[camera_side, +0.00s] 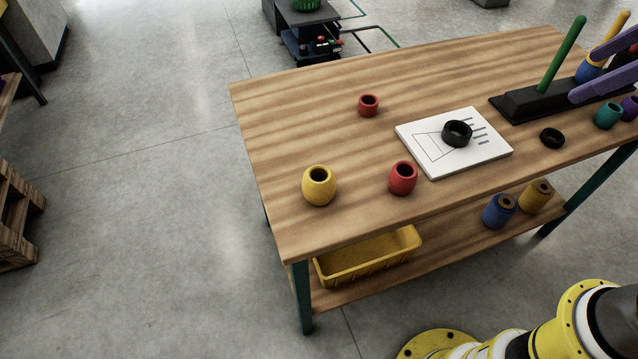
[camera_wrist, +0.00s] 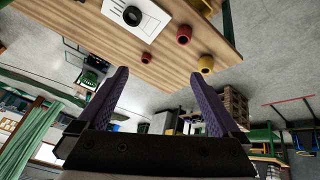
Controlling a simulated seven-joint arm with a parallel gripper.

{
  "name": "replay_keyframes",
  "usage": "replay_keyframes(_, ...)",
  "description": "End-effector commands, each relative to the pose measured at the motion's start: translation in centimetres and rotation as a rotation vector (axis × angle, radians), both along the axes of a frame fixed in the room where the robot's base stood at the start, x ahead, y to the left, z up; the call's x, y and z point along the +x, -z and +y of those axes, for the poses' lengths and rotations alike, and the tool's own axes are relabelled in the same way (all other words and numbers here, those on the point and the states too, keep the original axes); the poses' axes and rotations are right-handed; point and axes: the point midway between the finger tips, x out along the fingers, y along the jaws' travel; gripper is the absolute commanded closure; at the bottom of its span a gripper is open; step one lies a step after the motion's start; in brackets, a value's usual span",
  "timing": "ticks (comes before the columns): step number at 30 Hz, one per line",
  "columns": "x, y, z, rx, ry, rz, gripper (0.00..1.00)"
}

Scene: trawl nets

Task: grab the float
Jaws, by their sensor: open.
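Three barrel-shaped floats with holes in their tops stand on the wooden table: a yellow float (camera_side: 319,186) near the left front corner, a red float (camera_side: 403,178) to its right, and a smaller-looking red float (camera_side: 368,105) farther back. In the wrist view are the yellow float (camera_wrist: 205,65), the red float (camera_wrist: 184,35) and the farther red float (camera_wrist: 146,57). My gripper (camera_wrist: 158,76) is open, its purple fingers apart with nothing held. In the side view its purple fingers (camera_side: 582,78) show at the right edge, near the peg rack and well away from these floats.
A white card (camera_side: 430,158) bears a black ring (camera_side: 457,133). A black rack (camera_side: 520,105) with a green peg stands at right; a black ring (camera_side: 552,138) and a teal float (camera_side: 608,115) lie nearby. A yellow bin (camera_side: 370,262) and spools are on the lower shelf. The table's left part is mostly clear.

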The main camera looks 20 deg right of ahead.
Motion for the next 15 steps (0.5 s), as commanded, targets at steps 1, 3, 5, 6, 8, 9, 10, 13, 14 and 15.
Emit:
replay_keyframes(1,2.2,-0.4,1.0,-0.016,-0.060,0.014,0.00)
replay_keyframes(3,5.0,-0.8,2.5,-0.038,-0.145,0.028,0.00)
replay_keyframes(5,7.3,-0.8,4.0,-0.056,-0.218,0.044,0.00)
replay_keyframes(6,8.8,-0.7,5.0,-0.066,-0.265,0.052,0.00)
replay_keyframes(8,11.0,-0.2,6.7,-0.080,-0.331,0.067,0.00)
replay_keyframes(9,12.5,0.3,7.9,-0.090,-0.374,0.078,0.00)
replay_keyframes(10,13.5,0.8,8.9,-0.096,-0.407,0.086,0.00)
replay_keyframes(13,16.6,2.9,12.2,-0.113,-0.508,0.120,0.00)
replay_keyframes(14,17.4,3.6,13.3,-0.118,-0.538,0.129,0.00)
replay_keyframes(15,18.4,4.7,14.7,-0.123,-0.574,0.144,0.00)
